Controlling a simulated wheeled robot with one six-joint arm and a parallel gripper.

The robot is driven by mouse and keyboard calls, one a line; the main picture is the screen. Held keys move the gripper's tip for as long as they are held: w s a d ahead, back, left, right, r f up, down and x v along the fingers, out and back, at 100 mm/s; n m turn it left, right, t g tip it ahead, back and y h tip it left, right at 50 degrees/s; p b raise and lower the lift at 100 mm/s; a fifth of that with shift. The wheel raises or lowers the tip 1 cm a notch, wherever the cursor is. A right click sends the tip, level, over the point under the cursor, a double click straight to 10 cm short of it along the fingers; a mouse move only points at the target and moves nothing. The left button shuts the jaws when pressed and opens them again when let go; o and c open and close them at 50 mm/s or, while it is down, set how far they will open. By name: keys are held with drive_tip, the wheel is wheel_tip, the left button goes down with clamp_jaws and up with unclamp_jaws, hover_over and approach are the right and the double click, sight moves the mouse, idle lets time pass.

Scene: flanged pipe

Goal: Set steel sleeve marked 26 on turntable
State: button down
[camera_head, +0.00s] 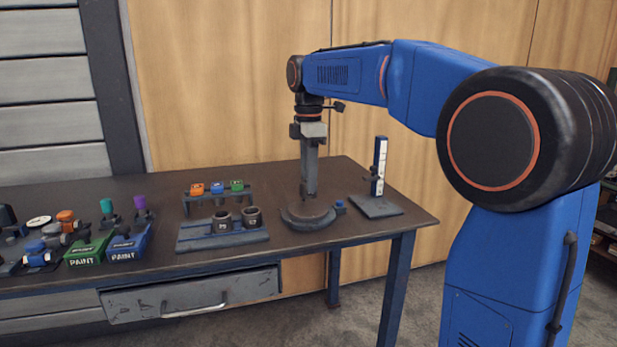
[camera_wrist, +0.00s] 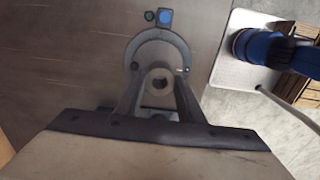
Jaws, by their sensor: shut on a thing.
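I cannot tell whether the sleeve touches the disc. No number on the held sleeve is readable.
Two dark sleeves, one at left (camera_head: 222,224) and one at right (camera_head: 252,220), stand on a grey holder (camera_head: 195,242) left of the turntable. A height gauge (camera_head: 379,170) stands to the right. Behind is a rack (camera_head: 215,198) with coloured blocks. Paint bins (camera_head: 88,250) are far left.

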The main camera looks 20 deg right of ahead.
drive_tip(key=shift+f, duration=0.25)
drive_tip(key=shift+f, duration=0.95)
drive_tip(key=shift+f, duration=0.5)
idle(0.6)
drive_tip(key=c, duration=0.7)
unclamp_jaws()
drive_tip(key=shift+r, duration=3.5)
